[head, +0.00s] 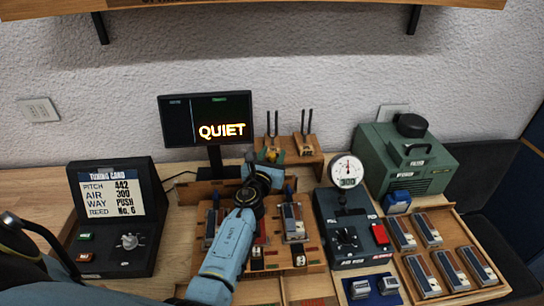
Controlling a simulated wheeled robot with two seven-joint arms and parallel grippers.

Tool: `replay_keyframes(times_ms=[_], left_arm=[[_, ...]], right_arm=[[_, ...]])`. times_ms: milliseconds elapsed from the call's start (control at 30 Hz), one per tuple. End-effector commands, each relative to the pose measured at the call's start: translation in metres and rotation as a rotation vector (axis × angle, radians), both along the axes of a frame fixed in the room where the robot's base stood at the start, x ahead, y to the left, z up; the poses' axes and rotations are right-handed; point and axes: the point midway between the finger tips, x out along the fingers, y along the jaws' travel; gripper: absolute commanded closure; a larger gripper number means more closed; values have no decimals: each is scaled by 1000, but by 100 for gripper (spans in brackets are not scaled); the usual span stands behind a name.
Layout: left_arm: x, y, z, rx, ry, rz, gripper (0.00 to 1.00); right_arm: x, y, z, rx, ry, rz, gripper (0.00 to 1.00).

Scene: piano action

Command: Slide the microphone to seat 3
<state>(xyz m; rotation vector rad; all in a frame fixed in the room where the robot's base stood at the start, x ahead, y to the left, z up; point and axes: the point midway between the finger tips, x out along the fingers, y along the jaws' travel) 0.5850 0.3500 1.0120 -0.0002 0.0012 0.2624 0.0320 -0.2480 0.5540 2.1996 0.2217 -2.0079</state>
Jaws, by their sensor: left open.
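My left arm reaches up from the bottom middle, and its open gripper (269,158) is at the wooden rack (308,158) behind the reed board (314,257). I cannot clearly make out a microphone or numbered seats. My arm hides the middle of the reed board and part of the rack. My right gripper is not in view.
A monitor (207,119) reading QUIET stands behind the arm. A tuning card console (115,220) is at left. A gauge box (348,235), a green blower (408,165) and a wooden tray (446,270) of reed blocks fill the right. Bare tabletop shows between the console and the board.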

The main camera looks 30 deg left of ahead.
Motion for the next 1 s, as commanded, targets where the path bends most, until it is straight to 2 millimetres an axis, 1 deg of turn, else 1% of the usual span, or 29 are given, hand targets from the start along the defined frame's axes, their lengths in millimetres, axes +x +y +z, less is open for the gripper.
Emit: replay_keyframes(times_ms=[200,233,533,767,1000], left_arm=[[0,0,0,1,-1,0,59],[0,0,0,0,-1,0,61],[0,0,0,0,-1,1,100],[1,-1,0,0,-1,0,100],[24,-30,-1,0,-2,-1,100]], right_arm=[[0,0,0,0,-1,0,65],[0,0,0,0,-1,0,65],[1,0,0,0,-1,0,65],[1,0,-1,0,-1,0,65],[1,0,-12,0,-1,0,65]])
